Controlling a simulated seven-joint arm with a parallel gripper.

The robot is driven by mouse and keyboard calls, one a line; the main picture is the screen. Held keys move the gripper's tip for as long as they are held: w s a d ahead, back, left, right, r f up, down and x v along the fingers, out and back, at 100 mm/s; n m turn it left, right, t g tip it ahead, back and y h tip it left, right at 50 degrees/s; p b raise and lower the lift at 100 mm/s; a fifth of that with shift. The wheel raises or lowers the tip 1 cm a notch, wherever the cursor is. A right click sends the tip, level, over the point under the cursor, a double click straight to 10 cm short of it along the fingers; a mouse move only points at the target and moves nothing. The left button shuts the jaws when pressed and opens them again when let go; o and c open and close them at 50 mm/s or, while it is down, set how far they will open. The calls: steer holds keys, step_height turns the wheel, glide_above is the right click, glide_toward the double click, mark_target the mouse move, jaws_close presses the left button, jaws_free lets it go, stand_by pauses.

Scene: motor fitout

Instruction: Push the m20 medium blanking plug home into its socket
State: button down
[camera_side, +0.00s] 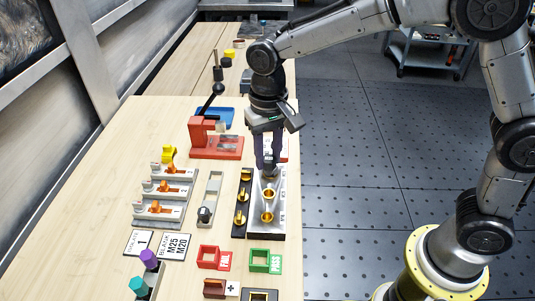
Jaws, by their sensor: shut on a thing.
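My gripper (269,170) points straight down over the far end of a silver metal block (280,226). Its dark fingers are shut on a small grey piece, taken to be the m20 medium blanking plug, mostly hidden between the fingertips. The fingertips are at or just above the block's top face; I cannot tell how deep the plug sits. Two brass-ringed openings (268,194) show on the block, nearer the camera than the gripper. The socket under the fingertips is hidden.
A black rail (242,203) with brass pieces stands left of the block, beside a grey tray (210,195). A red fixture (215,145) stands behind. Red FAIL (214,258) and green PASS (265,260) bins sit in front. Orange-levered units (165,190) and label cards (174,246) are left.

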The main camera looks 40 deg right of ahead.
mark_target(268, 174)
steer(key=shift+f, duration=2.9)
steer(key=shift+f, duration=1.5)
steer(key=c, duration=0.5)
jaws_free()
step_height(268, 174, up, 14)
steer(key=shift+f, duration=0.1)
